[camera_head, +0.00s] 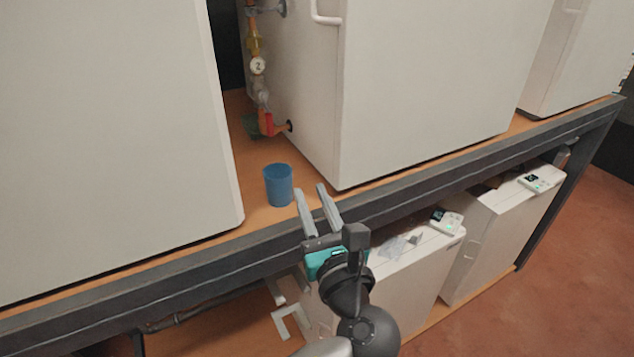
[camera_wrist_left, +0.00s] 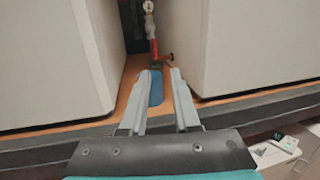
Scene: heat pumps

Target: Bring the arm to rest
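My left gripper (camera_head: 309,188) reaches in from the bottom, at the front edge of the upper shelf. Its two grey fingers are apart, with nothing held between them. A blue cup (camera_head: 278,185) stands upright on the orange shelf, just left of the fingertips in the head view. In the left wrist view, the cup (camera_wrist_left: 156,88) shows in the gap beyond the open fingers (camera_wrist_left: 159,72). My right gripper is in neither view.
Large white cabinets (camera_head: 430,80) (camera_head: 105,130) flank the cup. Red and brass piping with a gauge (camera_head: 258,66) rises behind it. The dark shelf beam (camera_head: 150,285) runs under the gripper. Smaller white units (camera_head: 415,285) stand below. Open reddish floor (camera_head: 560,260) lies at right.

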